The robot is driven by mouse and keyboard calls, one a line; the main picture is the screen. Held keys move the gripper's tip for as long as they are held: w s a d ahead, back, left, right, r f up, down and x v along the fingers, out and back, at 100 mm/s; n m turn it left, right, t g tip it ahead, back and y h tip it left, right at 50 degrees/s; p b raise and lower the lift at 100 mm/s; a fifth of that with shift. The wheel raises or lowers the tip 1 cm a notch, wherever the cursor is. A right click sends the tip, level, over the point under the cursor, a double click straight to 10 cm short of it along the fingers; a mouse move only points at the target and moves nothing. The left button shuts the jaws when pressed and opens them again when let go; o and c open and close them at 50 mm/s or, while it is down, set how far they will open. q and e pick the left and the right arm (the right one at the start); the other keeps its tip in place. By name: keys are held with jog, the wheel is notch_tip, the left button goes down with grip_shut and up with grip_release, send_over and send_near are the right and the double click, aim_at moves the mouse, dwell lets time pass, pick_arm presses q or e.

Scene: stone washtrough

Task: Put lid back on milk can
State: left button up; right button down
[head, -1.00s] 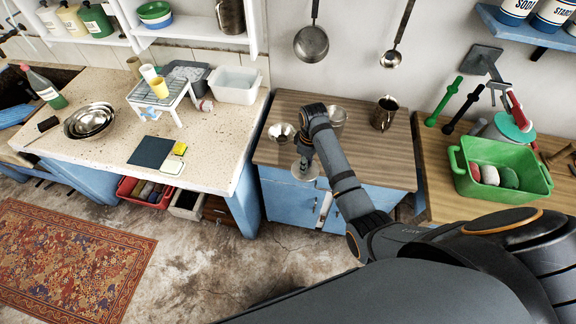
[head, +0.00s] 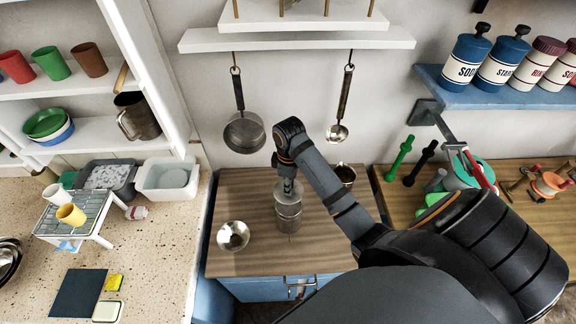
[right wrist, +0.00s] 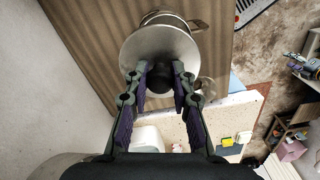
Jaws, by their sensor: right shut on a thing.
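My right gripper (head: 288,186) is shut on the dark knob of the round metal lid (head: 283,197). The lid is held flat over the metal milk can (head: 289,218), which stands upright on the wooden counter. In the right wrist view the lid (right wrist: 160,45) covers most of the can (right wrist: 166,19), whose rim and handle show beyond it. The knob (right wrist: 160,76) sits between the two fingers (right wrist: 160,88). I cannot tell whether the lid touches the can's rim. My left gripper is out of view.
A metal mug (head: 346,174) is partly behind my right arm. A pan (head: 244,133) and ladle (head: 338,132) hang on the wall above. The counter's front left is clear.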

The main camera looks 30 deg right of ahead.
jog(key=shift+s+a+f, duration=0.1)
jog(key=shift+s+a, duration=0.35)
jog(key=shift+s, duration=0.35)
jog(key=shift+w+d+f, duration=0.15)
jog(key=shift+f, duration=0.4)
jog(key=shift+w+d+f, duration=0.1)
jog(key=shift+w+f, duration=0.05)
jog(key=shift+f, duration=0.4)
jog(key=shift+w+f, duration=0.2)
jog(key=shift+f, duration=0.9)
jog(key=shift+s+f+b, duration=0.1)
jog(key=shift+f+b, duration=0.2)
jog(key=shift+f, duration=0.2)
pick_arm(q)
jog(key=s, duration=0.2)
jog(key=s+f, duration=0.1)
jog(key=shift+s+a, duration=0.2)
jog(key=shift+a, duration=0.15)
pick_arm(e)
jog(key=shift+f, duration=0.25)
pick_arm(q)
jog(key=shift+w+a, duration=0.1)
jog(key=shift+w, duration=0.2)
